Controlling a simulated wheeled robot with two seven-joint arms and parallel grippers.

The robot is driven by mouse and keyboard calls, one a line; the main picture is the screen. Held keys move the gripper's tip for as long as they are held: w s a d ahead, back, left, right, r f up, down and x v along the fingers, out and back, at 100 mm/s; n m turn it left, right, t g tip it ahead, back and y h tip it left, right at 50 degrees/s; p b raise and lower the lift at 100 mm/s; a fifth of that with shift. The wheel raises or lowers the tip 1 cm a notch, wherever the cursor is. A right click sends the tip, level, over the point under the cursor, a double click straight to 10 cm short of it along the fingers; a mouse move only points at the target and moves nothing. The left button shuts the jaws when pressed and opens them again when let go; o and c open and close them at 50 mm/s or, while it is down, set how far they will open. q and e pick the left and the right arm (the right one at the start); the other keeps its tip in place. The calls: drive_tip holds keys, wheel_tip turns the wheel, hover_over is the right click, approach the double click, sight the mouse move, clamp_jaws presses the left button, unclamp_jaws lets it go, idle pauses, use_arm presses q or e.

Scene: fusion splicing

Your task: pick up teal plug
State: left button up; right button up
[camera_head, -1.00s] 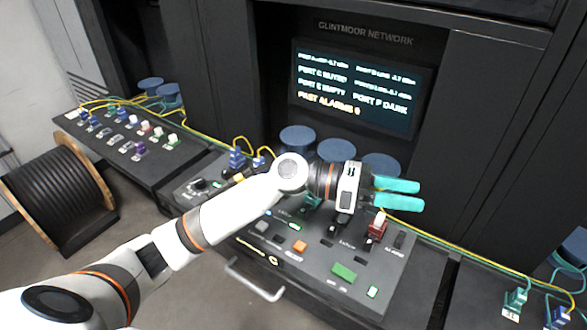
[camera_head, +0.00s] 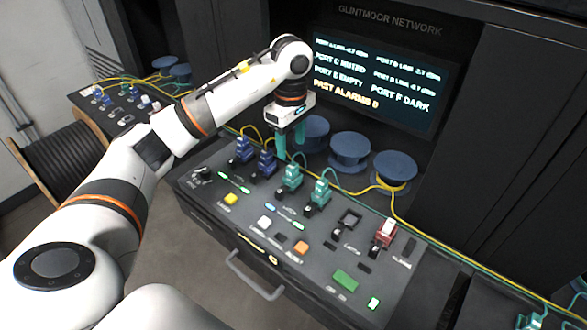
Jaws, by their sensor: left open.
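Two teal plugs stand in the sloped black panel: the left teal plug (camera_head: 291,178) and, to its right, another teal plug (camera_head: 320,193). A further teal plug (camera_head: 530,321) shows at the bottom right edge. My left gripper (camera_head: 290,147) is open and empty, its teal fingers pointing down. In the picture it is just above the left teal plug and appears apart from it; how far behind or above is hard to tell. My right gripper is not in view.
Blue plugs (camera_head: 243,150) stand left of the teal ones on the panel (camera_head: 222,214). An empty square socket (camera_head: 348,220) and a red plug (camera_head: 385,233) are to the right. Blue spools (camera_head: 350,151) and yellow cables lie behind, below a lit screen (camera_head: 372,84).

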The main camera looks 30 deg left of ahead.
sight(293, 165)
use_arm(q)
wheel_tip(293, 165, down, 3)
drive_tip(key=shift+r+p, duration=0.2)
drive_tip(key=shift+p, duration=0.1)
wheel_tip(293, 165, down, 4)
drive_tip(key=shift+d+f+p, duration=0.1)
drive_tip(key=shift+d+p, duration=0.05)
drive_tip(key=shift+p, duration=1)
drive_tip(key=shift+w+f, duration=0.1)
drive_tip(key=shift+f, duration=0.4)
drive_tip(key=c, duration=0.9)
drive_tip(key=shift+c, duration=0.2)
